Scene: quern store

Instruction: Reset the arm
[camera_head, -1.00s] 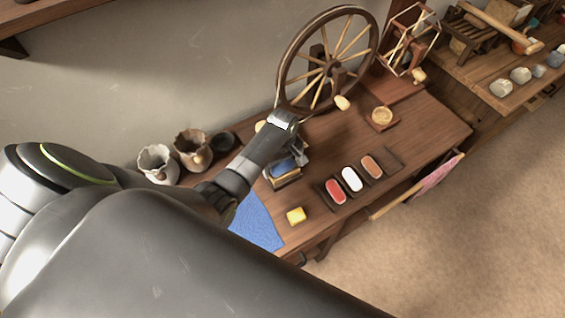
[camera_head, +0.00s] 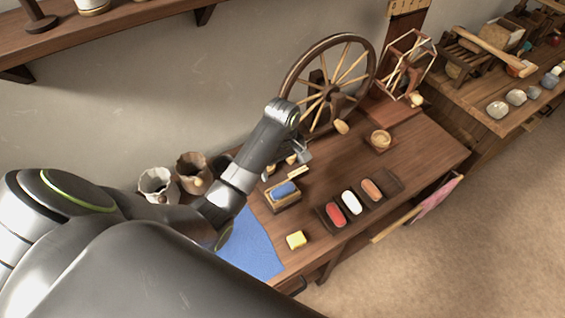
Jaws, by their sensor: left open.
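My left arm comes in from the left and bends over the wooden table (camera_head: 425,160). My left gripper (camera_head: 297,156) points down over the back of the table, in front of the spinning wheel (camera_head: 331,90). It is open, and I see nothing held in it. A small wooden box with a blue piece (camera_head: 284,190) sits on the table just below the gripper, apart from it. My right gripper is not in view.
A dark tray (camera_head: 391,178) holds red, white and orange pieces. Sacks (camera_head: 193,172) stand behind my arm. A shelf (camera_head: 130,20) hangs on the wall.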

